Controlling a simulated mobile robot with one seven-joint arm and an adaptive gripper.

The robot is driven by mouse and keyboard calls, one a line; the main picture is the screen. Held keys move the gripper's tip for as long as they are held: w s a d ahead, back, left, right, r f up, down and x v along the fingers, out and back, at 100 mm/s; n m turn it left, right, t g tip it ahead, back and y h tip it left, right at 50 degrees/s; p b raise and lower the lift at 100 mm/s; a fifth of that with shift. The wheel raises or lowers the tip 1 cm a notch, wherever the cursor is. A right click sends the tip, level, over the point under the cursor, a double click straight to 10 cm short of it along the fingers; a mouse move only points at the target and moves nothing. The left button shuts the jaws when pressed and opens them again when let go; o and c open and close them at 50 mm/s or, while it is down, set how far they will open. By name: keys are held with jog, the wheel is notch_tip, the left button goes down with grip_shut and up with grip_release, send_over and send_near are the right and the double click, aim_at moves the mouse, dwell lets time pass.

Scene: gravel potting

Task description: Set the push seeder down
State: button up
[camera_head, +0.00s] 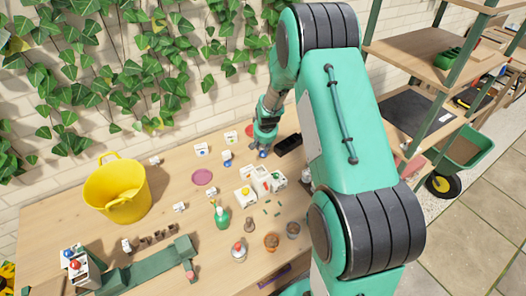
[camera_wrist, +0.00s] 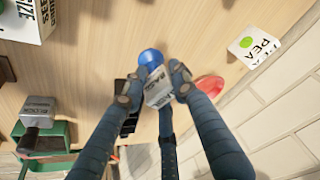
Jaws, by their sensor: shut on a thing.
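The push seeder (camera_wrist: 158,88) is a small white body with a label that seems to read BASIL and a round blue end (camera_wrist: 151,60). My gripper (camera_wrist: 153,88) is shut on it, with fingers on both sides of the white body. In the head view my gripper (camera_head: 264,142) is low over the back of the wooden table (camera_head: 160,215), and the blue end shows just below it. I cannot tell whether the seeder touches the tabletop. Fingers hide part of its body.
A red saucer (camera_head: 249,130) and a black tray (camera_head: 288,145) lie close to my gripper. A small white box with blue (camera_head: 227,158) stands to the left. White seed boxes (camera_head: 262,180) stand in front. A yellow tub (camera_head: 117,188) stands at far left.

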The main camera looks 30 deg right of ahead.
aim_at(263, 148)
jog(key=shift+f, duration=1.45)
jog(key=shift+f+b, duration=0.1)
jog(key=shift+b, duration=0.2)
jog(key=o, duration=1.2)
jog(key=shift+o, duration=0.2)
jog(key=p+v, duration=0.2)
jog(key=v, duration=1)
jog(key=shift+r, duration=0.2)
